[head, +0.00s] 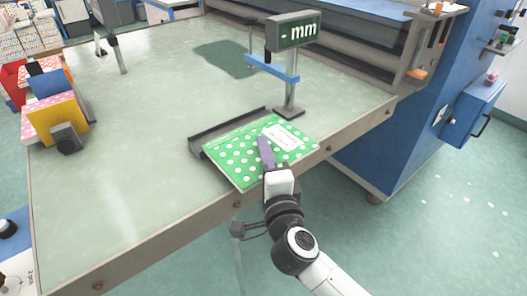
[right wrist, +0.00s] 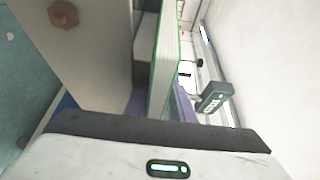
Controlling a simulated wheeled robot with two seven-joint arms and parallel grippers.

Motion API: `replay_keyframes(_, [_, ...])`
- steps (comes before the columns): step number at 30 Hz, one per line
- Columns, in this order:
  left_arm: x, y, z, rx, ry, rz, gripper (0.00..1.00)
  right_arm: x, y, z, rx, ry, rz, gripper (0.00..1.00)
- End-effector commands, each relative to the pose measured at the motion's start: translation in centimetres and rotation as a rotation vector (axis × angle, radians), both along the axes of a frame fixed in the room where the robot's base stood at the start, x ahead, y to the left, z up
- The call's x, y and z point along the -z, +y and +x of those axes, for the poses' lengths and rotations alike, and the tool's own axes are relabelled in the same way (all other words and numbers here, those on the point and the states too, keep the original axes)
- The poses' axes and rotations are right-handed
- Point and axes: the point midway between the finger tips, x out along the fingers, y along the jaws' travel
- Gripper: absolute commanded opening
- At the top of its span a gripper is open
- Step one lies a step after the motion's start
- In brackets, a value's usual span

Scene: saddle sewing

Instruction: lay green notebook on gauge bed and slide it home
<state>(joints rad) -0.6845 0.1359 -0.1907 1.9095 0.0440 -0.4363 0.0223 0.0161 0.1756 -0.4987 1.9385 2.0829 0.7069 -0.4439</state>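The green notebook (head: 238,160) has white polka dots and a pale label. In the head view it lies over the dark gauge bed (head: 227,127), whose back rail and left end show; its front edge is near the table's front edge. Whether it rests flat on the bed is hard to tell. My right gripper (head: 266,152) has a purple finger over the notebook's front part. In the right wrist view the notebook (right wrist: 165,62) stands between both purple fingers (right wrist: 162,104), which close on it. My left gripper is not in view.
Several coloured notebooks (head: 55,118) stand at the table's left. The green table (head: 130,150) between is clear. A blue machine (head: 385,135) stands at right.

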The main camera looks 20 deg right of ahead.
Motion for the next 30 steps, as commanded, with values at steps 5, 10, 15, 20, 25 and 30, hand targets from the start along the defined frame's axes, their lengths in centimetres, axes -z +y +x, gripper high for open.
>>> replay_keyframes(5, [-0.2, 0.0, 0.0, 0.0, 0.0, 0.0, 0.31, 1.5, 0.1, -0.2, -0.001, 0.028, -0.003, 0.34])
replay_keyframes(10, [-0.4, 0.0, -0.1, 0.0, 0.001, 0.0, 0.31, 1.6, 0.2, -0.2, -0.002, 0.028, -0.002, 0.34])
replay_keyframes(15, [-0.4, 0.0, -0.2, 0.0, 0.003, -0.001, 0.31, 1.7, 0.0, -0.6, -0.002, 0.027, -0.003, 0.34])
replay_keyframes(20, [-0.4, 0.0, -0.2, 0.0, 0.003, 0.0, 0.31, 1.8, -0.3, -1.3, -0.001, 0.029, -0.005, 0.34])
replay_keyframes(25, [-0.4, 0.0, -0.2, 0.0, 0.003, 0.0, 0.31, 1.8, -0.6, -2.1, 0.0, 0.03, -0.005, 0.34])
replay_keyframes(30, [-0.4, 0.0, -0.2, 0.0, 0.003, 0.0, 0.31, 1.8, -1.0, -2.9, 0.001, 0.029, -0.006, 0.34])
